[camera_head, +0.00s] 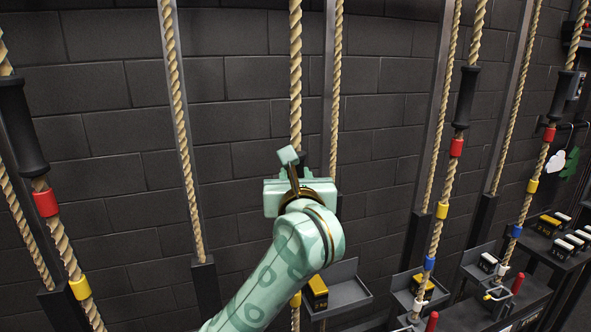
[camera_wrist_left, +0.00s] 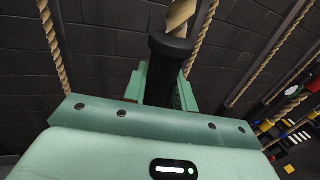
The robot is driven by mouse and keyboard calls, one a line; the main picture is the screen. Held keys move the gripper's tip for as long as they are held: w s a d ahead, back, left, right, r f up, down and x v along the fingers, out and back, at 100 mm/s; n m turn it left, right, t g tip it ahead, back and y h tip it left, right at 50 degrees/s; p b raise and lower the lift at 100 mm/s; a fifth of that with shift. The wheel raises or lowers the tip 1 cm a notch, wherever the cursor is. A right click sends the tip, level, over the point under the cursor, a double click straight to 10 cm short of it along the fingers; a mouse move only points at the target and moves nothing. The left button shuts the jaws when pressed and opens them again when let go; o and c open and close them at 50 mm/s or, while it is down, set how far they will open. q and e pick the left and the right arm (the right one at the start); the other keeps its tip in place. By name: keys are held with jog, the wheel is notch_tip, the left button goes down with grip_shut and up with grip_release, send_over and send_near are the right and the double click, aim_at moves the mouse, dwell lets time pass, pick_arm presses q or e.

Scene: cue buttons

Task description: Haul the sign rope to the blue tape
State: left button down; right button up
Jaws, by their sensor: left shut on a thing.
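My left gripper (camera_head: 298,178) is shut on the black sleeve (camera_wrist_left: 169,70) of a thick tan rope (camera_head: 296,80), in the middle of the head view. The sleeve stands between the green fingers (camera_wrist_left: 165,88) in the left wrist view. Blue tape bands show on two ropes to the right, one nearer (camera_head: 429,264) and one farther (camera_head: 516,230). I cannot read which rope is the sign's. My right gripper is not in view.
Another sleeved rope (camera_head: 22,125) with red and yellow bands hangs at left. Thinner ropes run beside dark rails. Shelves (camera_head: 340,290) with labelled blocks and red-handled levers (camera_head: 432,320) stand low right. White and green cutouts (camera_head: 556,161) hang far right.

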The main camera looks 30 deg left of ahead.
pick_arm(q)
notch_tip(320, 180, down, 2)
jog(key=shift+f+b, duration=0.1)
jog(key=shift+b, duration=0.35)
jog(key=c, duration=1.2)
grip_release()
jog(key=shift+o, duration=0.3)
jog(key=shift+w, duration=0.1)
